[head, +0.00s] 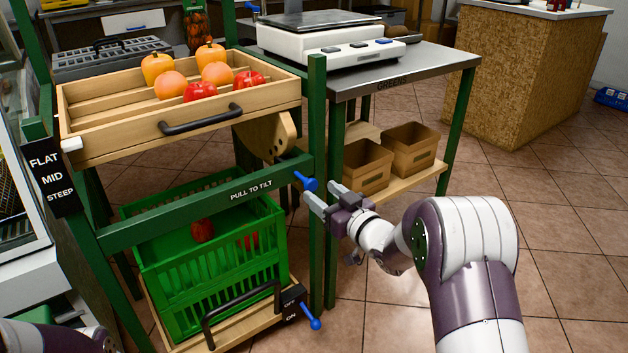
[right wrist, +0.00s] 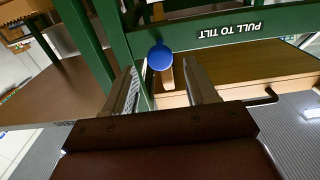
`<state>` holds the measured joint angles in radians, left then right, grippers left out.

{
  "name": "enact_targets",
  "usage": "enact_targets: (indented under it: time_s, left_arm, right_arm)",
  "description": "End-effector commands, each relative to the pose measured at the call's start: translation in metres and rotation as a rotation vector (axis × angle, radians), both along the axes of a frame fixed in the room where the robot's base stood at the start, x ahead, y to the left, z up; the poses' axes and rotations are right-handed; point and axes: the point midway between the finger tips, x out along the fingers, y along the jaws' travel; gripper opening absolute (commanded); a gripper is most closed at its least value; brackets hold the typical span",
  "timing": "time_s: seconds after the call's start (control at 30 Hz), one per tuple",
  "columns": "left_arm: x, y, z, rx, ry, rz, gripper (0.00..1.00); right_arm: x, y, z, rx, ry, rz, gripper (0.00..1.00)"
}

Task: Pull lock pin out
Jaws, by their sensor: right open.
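The lock pin with its blue head (head: 306,181) sticks out of the green frame bar marked "PULL TO TILT", at its right end near the upright post. My right gripper (head: 321,193) is open right at the pin, with its fingers pointing at the post. In the right wrist view the round blue head (right wrist: 160,57) lies between the two open fingertips (right wrist: 162,78), with a gap on either side. I cannot tell if a finger touches it. My left gripper is out of view; only a part of my left arm shows at the lower left.
A wooden tilting tray (head: 110,143) with fruit and a black handle sits above the bar. A green crate (head: 180,290) stands below. A second blue knob (head: 315,323) sits low by an on/off box. A steel table (head: 425,62) with a scale stands behind.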

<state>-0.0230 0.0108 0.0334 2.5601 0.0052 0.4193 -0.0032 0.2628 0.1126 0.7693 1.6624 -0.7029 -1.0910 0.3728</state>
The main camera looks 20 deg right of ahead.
Motion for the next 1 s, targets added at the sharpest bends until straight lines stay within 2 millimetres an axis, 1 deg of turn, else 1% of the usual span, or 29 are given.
enact_targets:
  time_s: [0.03, 0.1, 0.2, 0.33, 0.5, 1.0]
  left_arm:
    - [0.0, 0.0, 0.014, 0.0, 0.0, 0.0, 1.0]
    - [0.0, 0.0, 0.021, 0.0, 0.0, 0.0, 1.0]
    - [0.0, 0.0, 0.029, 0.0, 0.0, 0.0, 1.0]
    - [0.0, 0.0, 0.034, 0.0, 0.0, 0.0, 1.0]
    - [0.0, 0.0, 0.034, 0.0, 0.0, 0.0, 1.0]
    - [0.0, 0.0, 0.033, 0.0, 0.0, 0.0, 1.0]
  right_arm:
    - [-0.013, -0.006, 0.008, 0.001, 0.004, -0.004, 0.57]
    - [-0.031, -0.012, 0.007, 0.001, 0.003, -0.004, 0.57]
    - [-0.053, -0.02, 0.006, 0.001, 0.003, -0.004, 0.57]
    - [-0.07, -0.026, 0.003, 0.0, 0.002, -0.003, 0.57]
    - [-0.076, -0.028, 0.001, -0.001, 0.0, 0.0, 0.57]
    - [-0.076, -0.028, 0.0, 0.0, 0.0, 0.0, 0.57]
